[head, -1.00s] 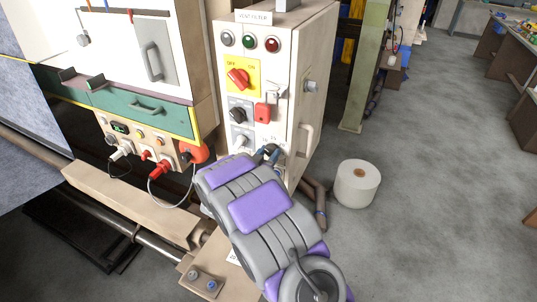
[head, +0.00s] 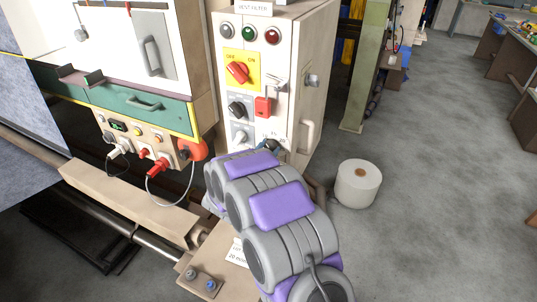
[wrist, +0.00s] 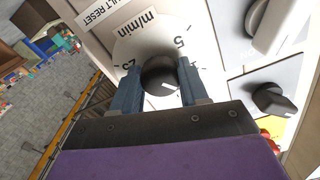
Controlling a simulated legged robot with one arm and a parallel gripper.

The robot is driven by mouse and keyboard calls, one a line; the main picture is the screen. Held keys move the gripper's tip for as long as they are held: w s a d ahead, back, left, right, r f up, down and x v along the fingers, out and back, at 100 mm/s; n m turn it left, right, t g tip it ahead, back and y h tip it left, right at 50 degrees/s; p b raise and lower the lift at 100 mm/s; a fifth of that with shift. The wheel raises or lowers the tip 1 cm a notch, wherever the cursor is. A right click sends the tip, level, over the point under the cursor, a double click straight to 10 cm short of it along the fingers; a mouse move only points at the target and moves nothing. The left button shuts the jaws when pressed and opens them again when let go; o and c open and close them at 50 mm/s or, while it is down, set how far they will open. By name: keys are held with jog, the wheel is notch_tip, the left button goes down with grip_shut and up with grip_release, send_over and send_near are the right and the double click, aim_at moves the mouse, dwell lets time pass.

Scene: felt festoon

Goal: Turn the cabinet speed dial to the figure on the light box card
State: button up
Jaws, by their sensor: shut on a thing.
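The speed dial is a black knob (wrist: 160,78) on a round white plate marked "m/min" (wrist: 138,28), with a 5 and other figures partly showing. My gripper (wrist: 158,68) has one blue-grey finger on each side of the knob and is shut on it. A white pointer line on the knob points to the lower right in the wrist view; the figure there is hidden. A white card (head: 236,252), partly hidden by my arm, seems to read "20 m/min".
Above the dial are a red and yellow OFF/ON switch (head: 237,72), a black knob (head: 237,109) and a red padlock (head: 263,107). A handle (head: 307,136) is on the cabinet's side. A white roll (head: 358,184) stands on the floor; the floor to its right is clear.

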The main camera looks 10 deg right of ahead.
jog(key=m+b, duration=0.3)
jog(key=m, duration=0.6)
jog(key=m+b, duration=0.4)
jog(key=m, duration=0.6)
jog(key=shift+s+a+f, duration=0.1)
jog(key=shift+a+f, duration=0.05)
jog(key=shift+m+b, duration=0.3)
jog(key=o, duration=1.1)
jog(key=shift+c, duration=0.2)
jog(key=shift+r, duration=0.2)
jog(key=shift+a, duration=0.1)
